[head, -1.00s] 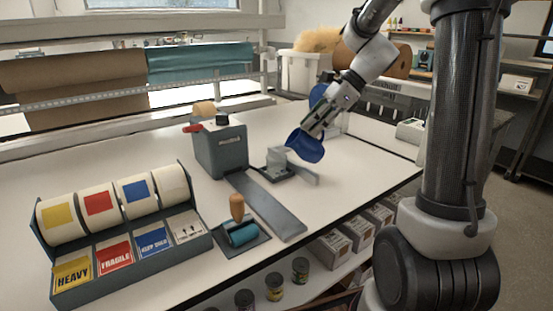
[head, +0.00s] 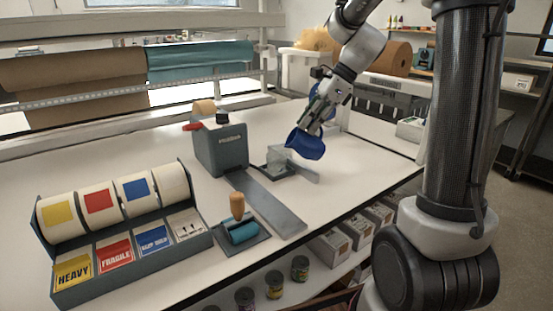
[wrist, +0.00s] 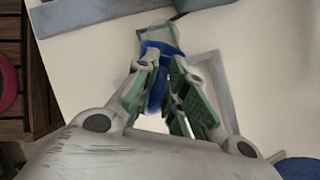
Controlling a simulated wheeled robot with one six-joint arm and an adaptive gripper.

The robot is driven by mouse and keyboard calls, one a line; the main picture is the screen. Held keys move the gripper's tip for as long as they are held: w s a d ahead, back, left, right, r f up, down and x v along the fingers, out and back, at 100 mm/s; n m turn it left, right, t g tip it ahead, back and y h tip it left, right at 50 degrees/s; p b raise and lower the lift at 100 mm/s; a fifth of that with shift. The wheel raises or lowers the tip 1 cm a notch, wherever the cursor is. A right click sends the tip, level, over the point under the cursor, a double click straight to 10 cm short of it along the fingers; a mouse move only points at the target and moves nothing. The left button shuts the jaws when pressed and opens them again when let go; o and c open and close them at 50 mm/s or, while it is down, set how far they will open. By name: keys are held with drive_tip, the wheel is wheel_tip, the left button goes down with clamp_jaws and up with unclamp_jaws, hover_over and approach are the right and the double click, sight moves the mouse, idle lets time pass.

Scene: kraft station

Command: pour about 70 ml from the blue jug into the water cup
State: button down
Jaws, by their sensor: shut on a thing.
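The blue jug (head: 306,146) is in my gripper (head: 311,126), held above the bench and tilted with its mouth to the left in the head view. My gripper is shut on it; it also shows in the wrist view (wrist: 166,97), with the blue jug (wrist: 157,92) between the green-padded fingers. A clear cup, seemingly the water cup (head: 276,157), stands just left of and below the jug's mouth, on a grey-framed base. The clear cup also shows beyond the jug in the wrist view (wrist: 158,34). I cannot make out any stream or the water levels.
A grey dispenser (head: 221,147) with a long flat plate (head: 268,203) stands left of the cup.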

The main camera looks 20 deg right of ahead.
drive_tip(key=shift+w+a+r+g+h+p, duration=0.2)
drive_tip(key=shift+a+r+h+p, duration=0.2)
drive_tip(key=shift+a+h+p, duration=0.25)
drive_tip(key=shift+w+a+r+g+h+p, duration=0.15)
drive_tip(key=shift+a+r+h+p, duration=0.25)
drive_tip(key=shift+h, duration=0.45)
idle(1.1)
drive_tip(key=shift+w+a+r+g+h+p, duration=0.1)
drive_tip(key=shift+a+g+h+p, duration=0.15)
drive_tip(key=shift+a, duration=0.2)
drive_tip(key=shift+w+a+r+h+p, duration=0.1)
drive_tip(key=shift+a+h, duration=0.25)
drive_tip(key=shift+a, duration=0.1)
drive_tip(key=shift+a+r+h, duration=0.15)
drive_tip(key=shift+a+h, duration=0.1)
drive_tip(key=shift+h, duration=0.15)
idle(0.4)
